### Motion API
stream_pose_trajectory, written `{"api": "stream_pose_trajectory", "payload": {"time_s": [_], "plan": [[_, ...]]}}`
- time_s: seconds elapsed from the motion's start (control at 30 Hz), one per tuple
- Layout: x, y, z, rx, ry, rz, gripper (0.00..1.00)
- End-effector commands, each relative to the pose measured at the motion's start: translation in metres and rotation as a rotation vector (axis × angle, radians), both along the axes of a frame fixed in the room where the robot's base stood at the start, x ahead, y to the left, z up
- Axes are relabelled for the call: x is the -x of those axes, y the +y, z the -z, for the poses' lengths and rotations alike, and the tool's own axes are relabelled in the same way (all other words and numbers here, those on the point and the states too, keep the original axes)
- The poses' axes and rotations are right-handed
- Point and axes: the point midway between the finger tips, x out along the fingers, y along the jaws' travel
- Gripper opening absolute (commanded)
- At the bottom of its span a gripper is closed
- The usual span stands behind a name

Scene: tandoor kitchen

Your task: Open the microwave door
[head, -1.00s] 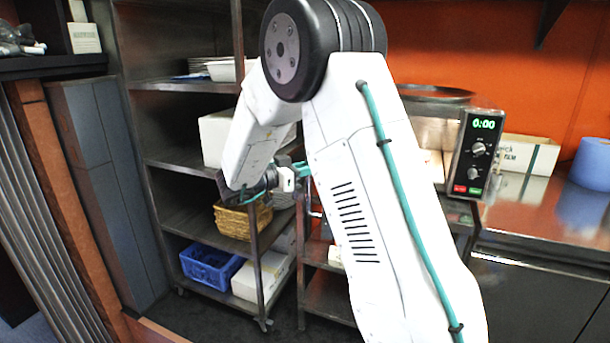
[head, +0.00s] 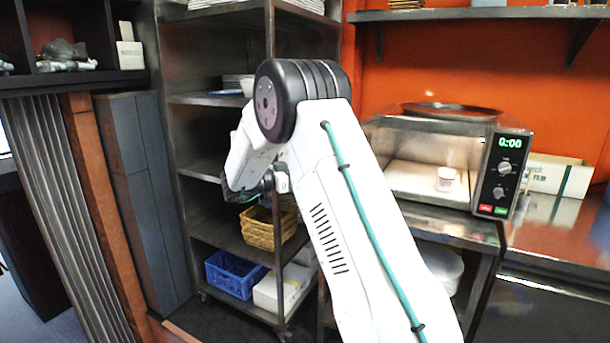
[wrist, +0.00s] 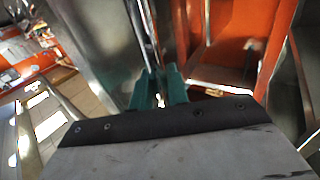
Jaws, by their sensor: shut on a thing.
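The microwave (head: 425,122) stands on the steel counter at right in the head view. Its front is open: the pale cavity shows, with a small white jar inside. Its control panel (head: 503,172) reads 0:00. The door is hidden behind my arm in the head view. In the wrist view, the teal fingers of my gripper (wrist: 160,82) are shut on an upright metal bar, the door handle (wrist: 148,42), beside a grey metal panel that looks like the door. In the head view my fingertips are hidden behind the arm.
A steel rack (head: 206,99) stands left of the microwave, with a wicker basket (head: 262,232) and a blue crate (head: 232,274) on its lower shelves. A white box (head: 552,176) sits right of the microwave. A wall shelf (head: 465,14) hangs above.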

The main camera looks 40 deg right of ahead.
Motion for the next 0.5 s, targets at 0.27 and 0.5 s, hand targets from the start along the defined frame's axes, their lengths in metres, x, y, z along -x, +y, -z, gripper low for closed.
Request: {"api": "stream_pose_trajectory", "payload": {"time_s": [0.27, 0.5], "plan": [[0.000, 0.000, 0.000, 0.000, 0.000, 0.000, 0.35], [-0.003, 0.011, 0.000, -0.001, 0.000, -0.001, 0.35]]}}
